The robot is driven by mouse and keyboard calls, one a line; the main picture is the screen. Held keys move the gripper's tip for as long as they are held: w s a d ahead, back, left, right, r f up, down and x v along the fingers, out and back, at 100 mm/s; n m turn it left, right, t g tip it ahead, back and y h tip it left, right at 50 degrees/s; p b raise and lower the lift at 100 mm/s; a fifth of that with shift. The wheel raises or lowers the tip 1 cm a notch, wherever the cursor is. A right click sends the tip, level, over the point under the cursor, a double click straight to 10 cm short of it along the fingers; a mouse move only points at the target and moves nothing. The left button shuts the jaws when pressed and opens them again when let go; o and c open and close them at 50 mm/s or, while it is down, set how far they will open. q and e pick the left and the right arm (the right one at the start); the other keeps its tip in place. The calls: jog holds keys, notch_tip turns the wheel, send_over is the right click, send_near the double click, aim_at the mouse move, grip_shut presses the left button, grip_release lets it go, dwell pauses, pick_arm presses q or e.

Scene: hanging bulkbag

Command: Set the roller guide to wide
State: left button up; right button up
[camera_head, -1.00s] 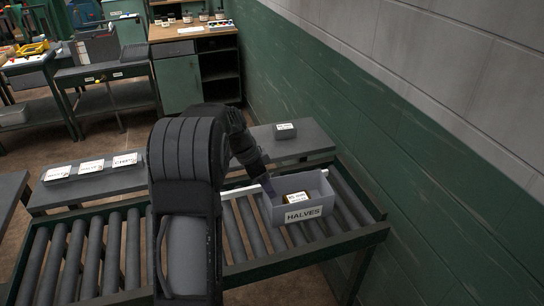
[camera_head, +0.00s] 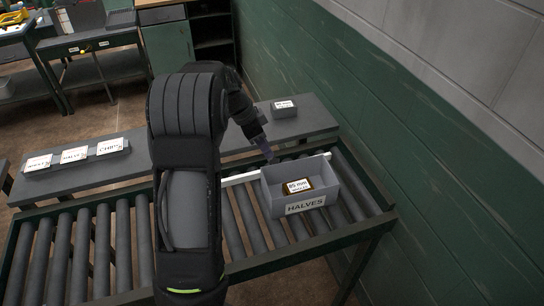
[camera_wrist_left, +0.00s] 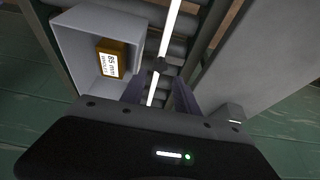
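The roller guide is a thin white rail (camera_head: 240,178) that lies along the far side of the roller conveyor, partly behind the grey bin. My left gripper (camera_head: 268,153) points down just above the rail, behind the bin. In the left wrist view its two fingers (camera_wrist_left: 160,92) are apart with a gap around the rail's line. Whether they touch it I cannot tell. My right gripper is not in view.
A grey bin (camera_head: 278,200) labelled HALVES stands on the rollers, holding a box (camera_head: 297,188) marked 85 mm. Behind the conveyor, a grey shelf (camera_head: 185,160) carries labelled blocks (camera_head: 74,155) at left and a small labelled block (camera_head: 284,108). A green wall (camera_head: 400,140) bounds the right.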

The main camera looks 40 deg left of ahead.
aim_at(274, 161)
pick_arm(q)
jog(key=p+x, duration=0.1)
jog(key=x, duration=0.5)
jog(key=shift+f, duration=0.25)
grip_shut()
dwell(1.2)
